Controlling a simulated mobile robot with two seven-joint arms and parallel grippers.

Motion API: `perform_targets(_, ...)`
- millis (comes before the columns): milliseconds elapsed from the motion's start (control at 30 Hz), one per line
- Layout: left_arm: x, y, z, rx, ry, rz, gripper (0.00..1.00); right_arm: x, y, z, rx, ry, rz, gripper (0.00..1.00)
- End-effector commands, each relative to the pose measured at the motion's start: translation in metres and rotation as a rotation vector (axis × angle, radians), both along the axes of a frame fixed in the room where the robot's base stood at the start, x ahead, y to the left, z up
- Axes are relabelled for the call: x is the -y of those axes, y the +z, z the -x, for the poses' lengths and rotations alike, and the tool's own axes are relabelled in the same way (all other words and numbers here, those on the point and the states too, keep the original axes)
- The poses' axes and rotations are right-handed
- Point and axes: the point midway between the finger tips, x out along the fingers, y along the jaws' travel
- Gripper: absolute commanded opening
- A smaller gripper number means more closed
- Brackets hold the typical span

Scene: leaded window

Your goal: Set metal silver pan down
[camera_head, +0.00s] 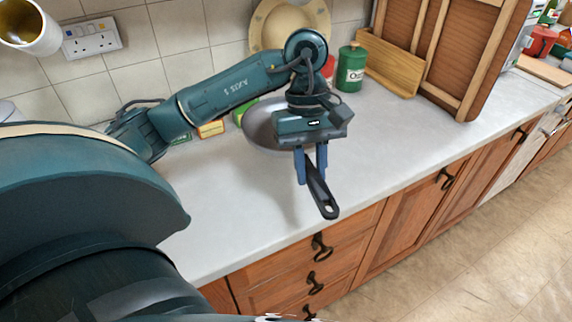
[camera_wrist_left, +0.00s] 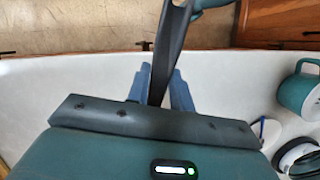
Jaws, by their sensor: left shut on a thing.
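The silver pan (camera_head: 262,130) is over the worktop in the head view, partly hidden behind my left arm and gripper. Its black handle (camera_head: 323,198) points toward the front edge of the worktop. My left gripper (camera_head: 311,168) points down and its blue fingers are shut on the handle. In the left wrist view the dark handle (camera_wrist_left: 174,45) runs up from between the fingers (camera_wrist_left: 160,88). I cannot tell whether the pan's underside touches the worktop. My right gripper is not in view.
The pale worktop (camera_head: 222,210) is clear in front of the pan. Small boxes (camera_head: 211,129), a green canister (camera_head: 351,69) and a wooden rack (camera_head: 390,65) stand at the back. A teal mug (camera_wrist_left: 298,92) shows in the left wrist view. Wooden drawers (camera_head: 322,265) lie below the front edge.

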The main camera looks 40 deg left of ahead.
Motion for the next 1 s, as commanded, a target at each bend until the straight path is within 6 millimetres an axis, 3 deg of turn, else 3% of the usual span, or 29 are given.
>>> perform_targets(300,0.0,-0.051,0.001,-0.003,0.0,-0.002,0.0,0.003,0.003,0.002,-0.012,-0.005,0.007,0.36)
perform_targets(733,0.0,-0.095,0.001,-0.002,-0.001,0.0,0.0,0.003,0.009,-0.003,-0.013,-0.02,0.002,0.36)
perform_targets(933,0.0,-0.098,0.0,0.002,-0.001,-0.002,0.0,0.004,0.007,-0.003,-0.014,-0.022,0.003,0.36)
perform_targets(967,0.0,-0.099,0.001,-0.001,-0.002,-0.002,0.23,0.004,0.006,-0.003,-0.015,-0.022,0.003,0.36)
perform_targets(1000,0.0,-0.099,0.001,-0.001,-0.002,-0.002,0.26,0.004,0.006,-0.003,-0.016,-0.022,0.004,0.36)
